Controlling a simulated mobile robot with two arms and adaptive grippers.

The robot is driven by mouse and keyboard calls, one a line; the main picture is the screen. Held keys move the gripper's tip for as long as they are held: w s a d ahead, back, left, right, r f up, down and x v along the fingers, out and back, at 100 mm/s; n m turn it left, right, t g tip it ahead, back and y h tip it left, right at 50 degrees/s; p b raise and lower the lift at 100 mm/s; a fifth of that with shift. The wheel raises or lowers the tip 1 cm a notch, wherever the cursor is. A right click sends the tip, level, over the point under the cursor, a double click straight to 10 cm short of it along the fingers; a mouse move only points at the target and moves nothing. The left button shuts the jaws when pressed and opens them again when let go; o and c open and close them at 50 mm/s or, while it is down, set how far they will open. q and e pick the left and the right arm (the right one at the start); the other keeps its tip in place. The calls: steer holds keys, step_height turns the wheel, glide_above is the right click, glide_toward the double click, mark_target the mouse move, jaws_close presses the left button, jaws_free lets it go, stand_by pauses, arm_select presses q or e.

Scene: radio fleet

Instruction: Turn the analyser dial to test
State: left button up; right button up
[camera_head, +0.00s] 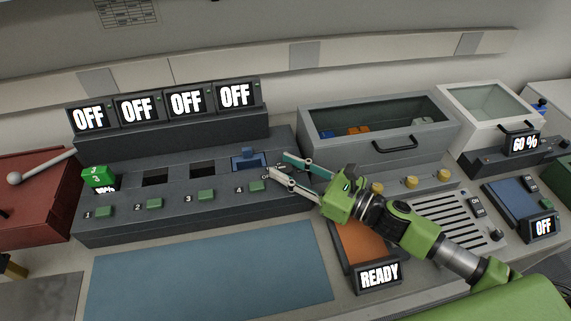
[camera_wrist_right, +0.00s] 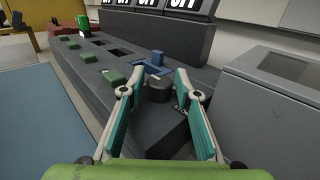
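A dark round dial (camera_wrist_right: 159,90) stands on the right end of the long grey console (camera_wrist_right: 88,75), in the right wrist view. I take it for the analyser dial; no setting on it is readable. My right gripper (camera_head: 278,164) is open at that end of the console. Its two fingers lie on either side of the dial, with gaps visible in the wrist view (camera_wrist_right: 160,78). In the head view the fingers mostly hide the dial. A blue block (camera_head: 248,158) sits in the slot just left of the fingers. My left gripper is not in view.
A row of OFF displays (camera_head: 163,105) stands behind the console. Green buttons (camera_head: 206,195) line its front, and a green block (camera_head: 98,177) is at its left. A glass-topped grey box (camera_head: 345,152) is close on the right. A blue mat (camera_head: 205,260) lies clear in front.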

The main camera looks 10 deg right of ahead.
steer(key=shift+w+a, duration=0.2)
steer(key=shift+a, duration=0.05)
steer(key=c, duration=0.8)
steer(key=shift+c, duration=0.2)
